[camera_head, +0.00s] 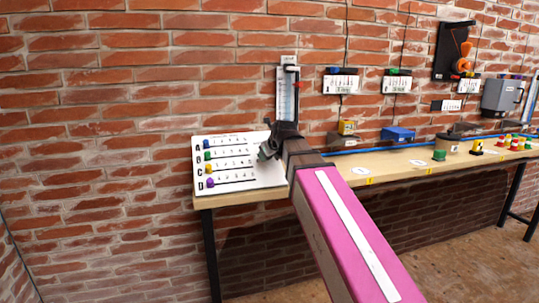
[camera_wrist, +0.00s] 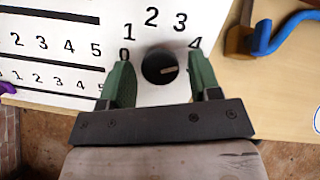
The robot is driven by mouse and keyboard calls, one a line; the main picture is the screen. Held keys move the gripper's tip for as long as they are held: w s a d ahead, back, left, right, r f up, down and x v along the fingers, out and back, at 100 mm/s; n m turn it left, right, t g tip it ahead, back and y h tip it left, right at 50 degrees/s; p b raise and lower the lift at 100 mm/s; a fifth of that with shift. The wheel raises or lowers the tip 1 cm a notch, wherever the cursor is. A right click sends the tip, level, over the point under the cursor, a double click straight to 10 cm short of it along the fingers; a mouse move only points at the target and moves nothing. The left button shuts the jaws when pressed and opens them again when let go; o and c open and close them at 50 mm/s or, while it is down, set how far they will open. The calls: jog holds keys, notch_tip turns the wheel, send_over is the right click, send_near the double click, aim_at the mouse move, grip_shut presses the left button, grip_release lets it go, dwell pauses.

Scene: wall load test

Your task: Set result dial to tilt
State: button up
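A round black dial (camera_wrist: 160,66) sits on the white board (camera_wrist: 60,75), with the numerals 0 to 4 arched around it. Its light pointer mark points to the right, on the side of the 4. No word "tilt" is readable. My gripper (camera_wrist: 160,82) is open, with one green finger on the left of the dial and one on the right; gaps show on both sides. In the head view my gripper (camera_head: 270,150) is over the right part of the board (camera_head: 225,185), and the dial is hidden behind it.
Coloured sliders, such as a green one (camera_head: 207,156), line the board's left side. A blue bar on a brown block (camera_wrist: 240,40) lies right of the board. The wooden bench (camera_head: 400,160) carries several small blocks further right. A gauge (camera_head: 288,92) hangs on the brick wall behind.

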jog(key=shift+r, duration=0.1)
jog(key=v, duration=1)
jog(key=shift+s+r, duration=0.25)
dwell(0.3)
